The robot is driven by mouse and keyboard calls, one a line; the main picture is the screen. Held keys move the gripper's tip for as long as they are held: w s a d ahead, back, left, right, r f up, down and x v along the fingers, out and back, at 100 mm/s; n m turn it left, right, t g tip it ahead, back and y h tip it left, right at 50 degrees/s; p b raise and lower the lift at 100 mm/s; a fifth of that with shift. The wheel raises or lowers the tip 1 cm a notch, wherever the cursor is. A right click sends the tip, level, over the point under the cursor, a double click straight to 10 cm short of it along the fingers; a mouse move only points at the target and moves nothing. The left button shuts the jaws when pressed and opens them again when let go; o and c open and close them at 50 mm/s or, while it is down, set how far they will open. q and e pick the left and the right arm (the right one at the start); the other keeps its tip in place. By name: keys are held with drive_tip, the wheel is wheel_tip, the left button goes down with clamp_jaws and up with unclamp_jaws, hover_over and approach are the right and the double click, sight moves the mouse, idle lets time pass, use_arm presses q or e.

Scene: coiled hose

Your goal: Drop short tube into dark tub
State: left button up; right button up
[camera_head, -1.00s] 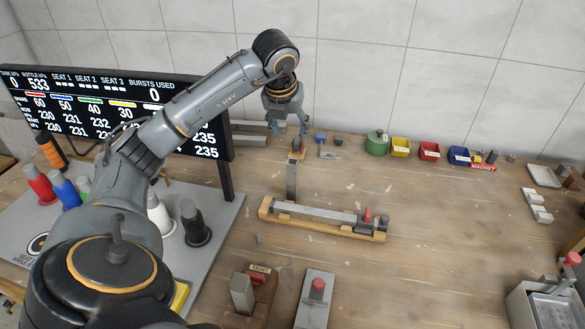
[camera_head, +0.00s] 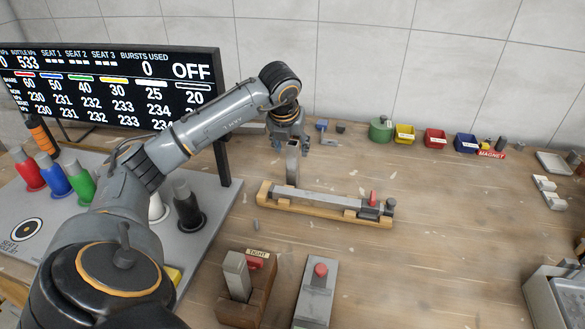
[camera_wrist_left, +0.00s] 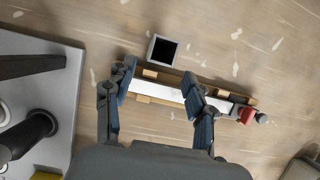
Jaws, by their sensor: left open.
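A short grey square tube (camera_head: 292,166) stands upright behind the wooden cradle. In the left wrist view its open top (camera_wrist_left: 163,50) shows as a light square rim around a dark inside. My left gripper (camera_head: 289,146) is open and empty, close above the tube in the head view. In the left wrist view the fingers (camera_wrist_left: 160,85) are spread, with the tube's top just beyond and between them; contact cannot be told. I cannot pick out a dark tub for sure; a small dark container (camera_head: 341,128) stands at the back. My right gripper is out of view.
The wooden cradle (camera_head: 340,210) holds a long grey bar with a red piece at its right end. Green, yellow, red and blue containers (camera_head: 435,137) line the back. A display (camera_head: 110,90) and coloured cylinders stand left. The table's right middle is clear.

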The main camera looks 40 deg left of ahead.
sight(292, 162)
use_arm(q)
drive_tip(key=x, duration=0.3)
drive_tip(key=shift+f, duration=0.1)
drive_tip(key=p+x, duration=0.2)
drive_tip(key=x, duration=0.3)
drive_tip(key=shift+a, duration=0.15)
drive_tip(key=shift+w+a+f, duration=0.1)
drive_tip(key=shift+f, duration=0.1)
clamp_jaws()
